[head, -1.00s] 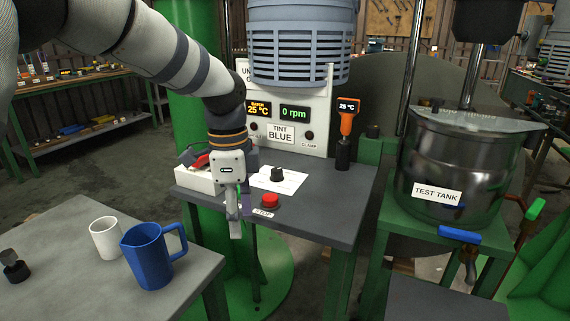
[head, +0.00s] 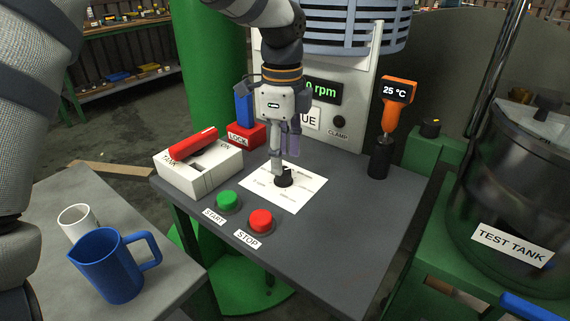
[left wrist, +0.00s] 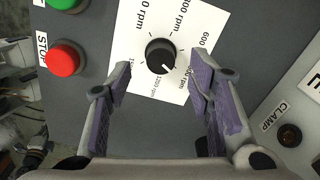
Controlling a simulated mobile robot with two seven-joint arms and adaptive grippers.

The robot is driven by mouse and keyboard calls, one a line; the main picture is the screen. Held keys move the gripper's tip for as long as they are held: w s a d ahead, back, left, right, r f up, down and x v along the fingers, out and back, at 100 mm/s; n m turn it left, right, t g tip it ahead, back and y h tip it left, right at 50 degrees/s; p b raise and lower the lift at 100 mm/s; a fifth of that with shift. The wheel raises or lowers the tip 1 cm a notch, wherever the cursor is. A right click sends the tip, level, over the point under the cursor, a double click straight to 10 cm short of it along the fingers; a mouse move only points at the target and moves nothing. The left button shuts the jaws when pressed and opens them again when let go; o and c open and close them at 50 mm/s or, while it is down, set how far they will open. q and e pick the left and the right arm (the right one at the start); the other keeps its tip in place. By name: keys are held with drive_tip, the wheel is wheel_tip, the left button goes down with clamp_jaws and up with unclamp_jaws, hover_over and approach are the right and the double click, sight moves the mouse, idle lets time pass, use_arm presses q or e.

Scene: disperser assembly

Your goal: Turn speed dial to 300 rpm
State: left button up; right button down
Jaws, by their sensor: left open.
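The black speed dial (head: 284,180) stands on a white scale sheet (head: 261,197) on the grey panel. In the left wrist view the dial (left wrist: 160,56) shows whole, with rpm labels around it, among them 300 rpm. A small pale mark shows on its lower right edge; which label it points at is hard to tell. My left gripper (head: 283,170) points down over the dial and partly hides it in the head view. In the left wrist view its purple-padded fingers (left wrist: 161,88) are open, with the dial between and beyond them. I cannot tell whether they touch it. My right gripper is not in view.
A green START button (head: 228,201) and a red STOP button (head: 260,221) sit in front of the sheet. A white TANK switch box (head: 199,172) with a red lever is left. An orange thermometer (head: 389,120) stands right. A blue jug (head: 107,267) is on the near table.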

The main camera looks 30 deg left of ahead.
sight(283, 176)
use_arm(q)
wheel_tip(283, 176, down, 4)
drive_tip(key=shift+r, duration=0.2)
clamp_jaws()
drive_tip(key=shift+r+n, duration=0.1)
drive_tip(key=shift+n, duration=0.2)
